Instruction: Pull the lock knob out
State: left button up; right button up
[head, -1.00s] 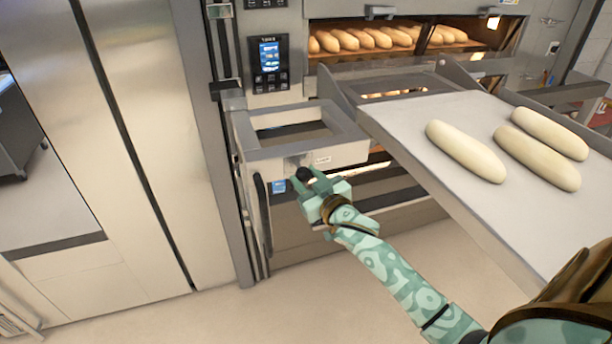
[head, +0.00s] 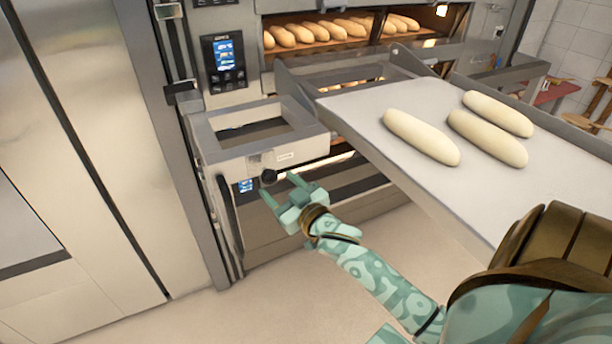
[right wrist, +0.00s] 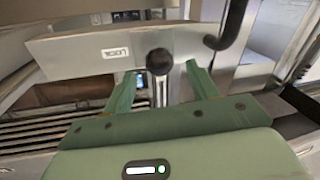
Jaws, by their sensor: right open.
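The black round lock knob (head: 268,176) sits on the front of a grey metal frame (head: 230,150), beside a small white label. In the right wrist view the knob (right wrist: 159,61) stands ahead, between the lines of my two fingers, and the label beside it reads LOCK. My right gripper (head: 278,188) is open, its fingertips short of the knob and apart from it. My left gripper is not in view.
A loading board (head: 350,110) with three pale loaves (head: 420,136) extends at the right, above my right arm. Baked loaves (head: 330,31) lie in the lit upper oven. A control panel (head: 223,62) is above the frame. Open floor lies below.

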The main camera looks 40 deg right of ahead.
jog(key=s+b, duration=0.2)
jog(key=s, duration=1.1)
jog(key=shift+s+a, duration=0.25)
jog(key=shift+a, duration=0.05)
